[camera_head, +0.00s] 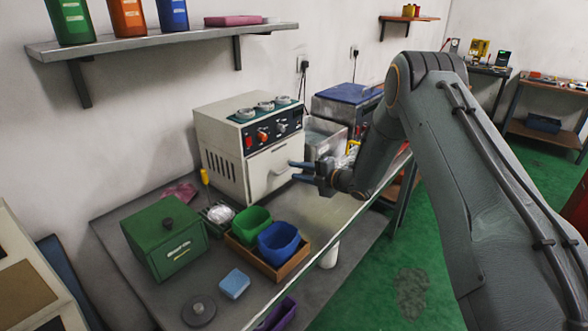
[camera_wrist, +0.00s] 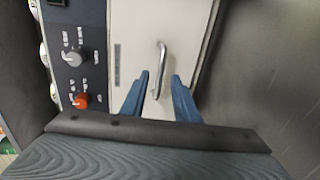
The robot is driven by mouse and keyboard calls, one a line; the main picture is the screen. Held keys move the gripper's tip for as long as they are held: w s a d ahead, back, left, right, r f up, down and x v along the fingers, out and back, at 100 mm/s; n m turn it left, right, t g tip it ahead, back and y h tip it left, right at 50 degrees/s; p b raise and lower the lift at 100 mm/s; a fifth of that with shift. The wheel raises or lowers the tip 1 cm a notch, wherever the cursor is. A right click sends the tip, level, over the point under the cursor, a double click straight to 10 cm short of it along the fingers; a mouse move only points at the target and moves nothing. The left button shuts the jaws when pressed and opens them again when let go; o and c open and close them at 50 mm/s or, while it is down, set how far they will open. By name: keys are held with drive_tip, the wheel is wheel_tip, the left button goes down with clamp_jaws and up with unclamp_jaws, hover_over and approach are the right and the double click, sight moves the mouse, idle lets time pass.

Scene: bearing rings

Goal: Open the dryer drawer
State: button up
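The dryer (camera_head: 222,150) is a cream box on the bench with a dark control panel of knobs (camera_head: 272,131). Its pale drawer front (camera_head: 264,182) looks shut, flush with the body. In the wrist view the drawer front (camera_wrist: 130,50) fills the middle and carries a metal bar handle (camera_wrist: 161,60). My gripper (camera_head: 292,171) is in front of the drawer, with blue fingers pointing at it. In the wrist view my gripper (camera_wrist: 160,77) is open, one finger on each side of the handle's lower end. I cannot tell whether either finger touches the handle.
A green box (camera_head: 165,240), a wooden tray (camera_head: 248,257) with green and blue bins, and a blue sponge (camera_head: 235,284) stand on the bench nearer. A shelf (camera_head: 140,41) hangs above.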

drive_tip(key=shift+x, duration=1.15)
clamp_jaws()
drive_tip(key=shift+d, duration=0.1)
